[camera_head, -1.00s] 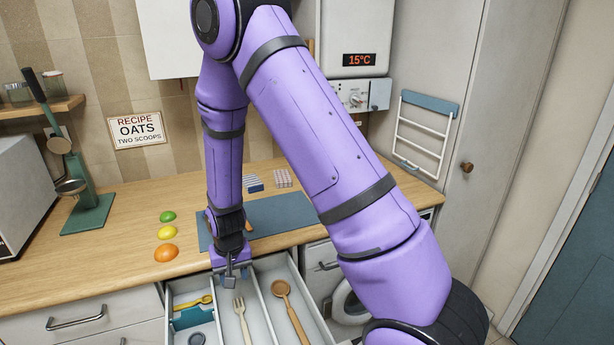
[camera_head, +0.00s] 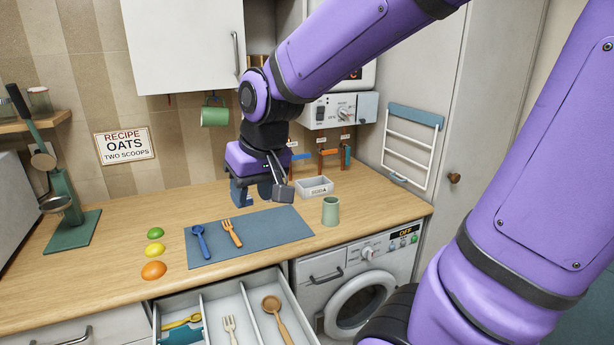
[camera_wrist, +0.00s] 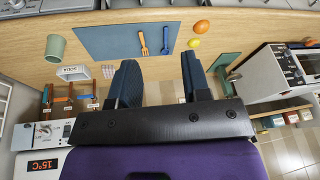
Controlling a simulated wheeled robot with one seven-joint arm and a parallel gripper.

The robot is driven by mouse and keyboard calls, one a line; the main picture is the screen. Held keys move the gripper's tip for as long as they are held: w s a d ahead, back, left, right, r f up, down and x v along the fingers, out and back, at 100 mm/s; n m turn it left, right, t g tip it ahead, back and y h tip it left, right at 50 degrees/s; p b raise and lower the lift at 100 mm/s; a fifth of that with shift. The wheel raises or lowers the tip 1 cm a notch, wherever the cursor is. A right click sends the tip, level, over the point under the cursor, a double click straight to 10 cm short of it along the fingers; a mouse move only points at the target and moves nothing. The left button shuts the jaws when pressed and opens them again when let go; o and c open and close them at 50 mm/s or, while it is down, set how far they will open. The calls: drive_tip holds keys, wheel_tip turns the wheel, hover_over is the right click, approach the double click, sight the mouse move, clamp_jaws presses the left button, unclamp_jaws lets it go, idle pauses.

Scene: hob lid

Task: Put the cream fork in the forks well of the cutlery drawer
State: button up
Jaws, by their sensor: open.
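The cream fork (camera_head: 231,328) lies in the middle long well of the open cutlery drawer (camera_head: 246,298), tines toward the back. A wooden spoon (camera_head: 275,315) lies in the well to its right. A yellow utensil (camera_head: 182,322) and a blue piece (camera_head: 180,337) are in the left part. The drawer's near end is cut off by the picture's edge. My gripper (camera_head: 262,190) is open and empty above the back of the counter, well away from the drawer. Its two parted fingers (camera_wrist: 160,82) show in the wrist view with nothing between them.
A blue-grey mat (camera_head: 255,243) on the counter holds a blue spoon (camera_head: 200,241) and an orange fork (camera_head: 231,232). A green cup (camera_head: 330,211) and a white bin (camera_head: 314,187) stand to the right. Fruit (camera_head: 154,270) lies left of the mat. A green mug (camera_head: 214,116) hangs behind.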

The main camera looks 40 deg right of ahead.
drive_tip(key=s+d+r+t, duration=0.1)
drive_tip(key=s+r, duration=0.5)
drive_tip(key=s, duration=0.6)
drive_tip(key=shift+d+n+h, duration=0.4)
drive_tip(key=shift+d, duration=0.1)
idle(0.4)
